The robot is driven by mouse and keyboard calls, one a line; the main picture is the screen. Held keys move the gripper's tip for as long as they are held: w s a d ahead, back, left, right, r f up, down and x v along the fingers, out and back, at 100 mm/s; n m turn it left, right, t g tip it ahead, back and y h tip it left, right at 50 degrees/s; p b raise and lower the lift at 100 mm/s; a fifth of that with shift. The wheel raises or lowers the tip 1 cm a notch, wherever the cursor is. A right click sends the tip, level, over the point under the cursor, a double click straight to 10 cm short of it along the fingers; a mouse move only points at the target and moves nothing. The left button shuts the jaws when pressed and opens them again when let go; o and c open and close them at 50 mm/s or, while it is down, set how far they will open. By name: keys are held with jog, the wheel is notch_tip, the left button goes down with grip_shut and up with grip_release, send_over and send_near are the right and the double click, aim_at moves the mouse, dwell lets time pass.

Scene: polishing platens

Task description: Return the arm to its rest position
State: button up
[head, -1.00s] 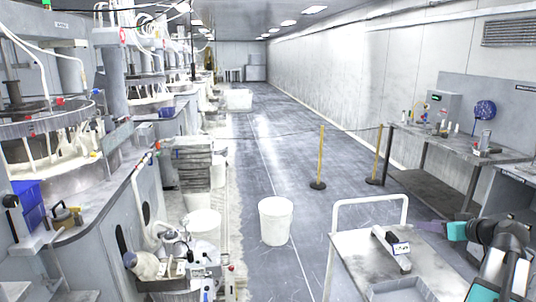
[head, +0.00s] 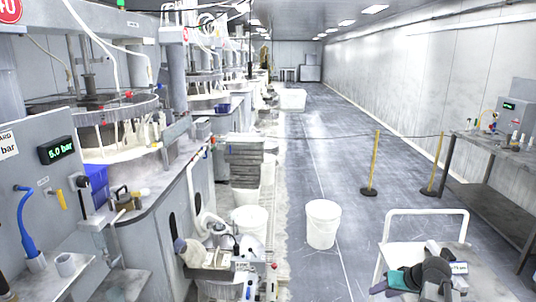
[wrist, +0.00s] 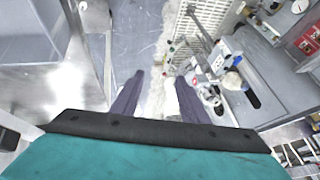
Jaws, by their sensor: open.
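My gripper (head: 377,288) shows low at the right in the head view, with its teal body and dark wrist in front of the white cart (head: 428,213). In the wrist view my gripper (wrist: 160,78) has its two dark fingers spread apart with nothing between them. They point down over the floor. The rest of my arm is mostly outside the head view.
A white bucket (head: 322,225) stands on the open floor left of the cart. Yellow posts (head: 374,165) with a chain stand behind it. Polishing machines line the left. A bench (head: 500,155) is at the right.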

jog(key=s+a+f+g+h, duration=0.1)
jog(key=s+a+f+g, duration=0.15)
jog(key=a+f, duration=0.45)
jog(key=s+a+f+n+g+h, duration=0.1)
jog(key=s+a+f, duration=0.35)
jog(key=a, duration=0.45)
jog(key=s+a+f+g+h, duration=0.1)
jog(key=s+a+f+g, duration=0.15)
jog(key=a+f, duration=0.45)
jog(key=s+f+g+b, duration=0.2)
jog(key=s+f+b, duration=0.5)
jog(key=s+f, duration=0.6)
jog(key=s+f+g+b, duration=0.3)
jog(key=s+f+b, duration=0.5)
jog(key=s+f, duration=0.5)
notch_tip(320, 180, down, 7)
jog(key=shift+s+r, duration=0.1)
jog(key=shift+s, duration=0.15)
jog(key=shift+a, duration=0.1)
jog(key=shift+c, duration=1.1)
